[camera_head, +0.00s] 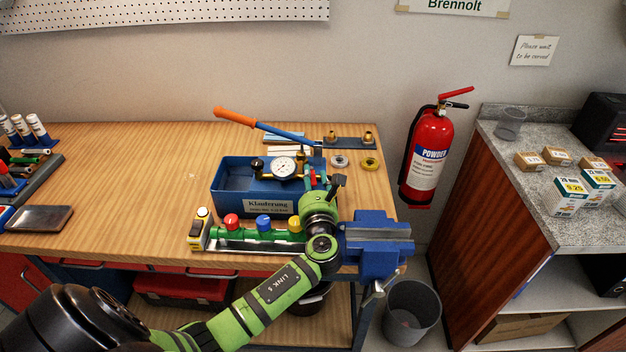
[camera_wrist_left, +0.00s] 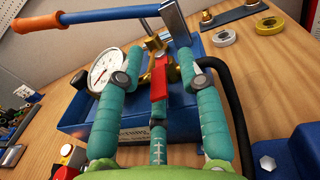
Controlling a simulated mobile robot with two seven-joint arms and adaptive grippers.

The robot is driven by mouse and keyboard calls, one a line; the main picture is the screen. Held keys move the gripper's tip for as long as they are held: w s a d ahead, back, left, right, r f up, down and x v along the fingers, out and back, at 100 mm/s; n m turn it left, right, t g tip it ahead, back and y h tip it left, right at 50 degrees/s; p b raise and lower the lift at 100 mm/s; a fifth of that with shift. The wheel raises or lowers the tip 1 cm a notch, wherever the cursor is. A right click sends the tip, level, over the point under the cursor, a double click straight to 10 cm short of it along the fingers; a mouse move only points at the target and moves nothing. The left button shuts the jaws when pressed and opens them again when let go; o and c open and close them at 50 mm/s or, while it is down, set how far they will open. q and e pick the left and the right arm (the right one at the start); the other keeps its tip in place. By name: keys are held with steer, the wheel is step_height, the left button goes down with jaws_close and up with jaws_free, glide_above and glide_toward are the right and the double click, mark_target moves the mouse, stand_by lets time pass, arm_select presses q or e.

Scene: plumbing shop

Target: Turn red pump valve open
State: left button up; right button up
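The test pump is a blue tank (camera_head: 232,175) labelled "Klauderung", with a round white gauge (camera_head: 284,167) and a long blue lever with an orange grip (camera_head: 234,117). In the left wrist view, a red valve handle (camera_wrist_left: 158,80) sits on brass fittings right of the gauge (camera_wrist_left: 105,70). My left gripper (camera_head: 322,178) is over the right end of the tank. In the wrist view its teal fingers (camera_wrist_left: 160,70) are spread on both sides of the red handle, with gaps visible. Whether a lower middle finger touches the handle, I cannot tell. My right gripper is not in view.
A green pipe with red, blue and yellow knobs (camera_head: 263,222) lies in front of the tank. A blue vise (camera_head: 375,243) stands at the bench's right corner, close to my left arm. Brass fittings and rings (camera_head: 370,164) lie behind. The bench's left middle is clear.

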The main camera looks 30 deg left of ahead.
arm_select(q)
steer(key=v, duration=1.2)
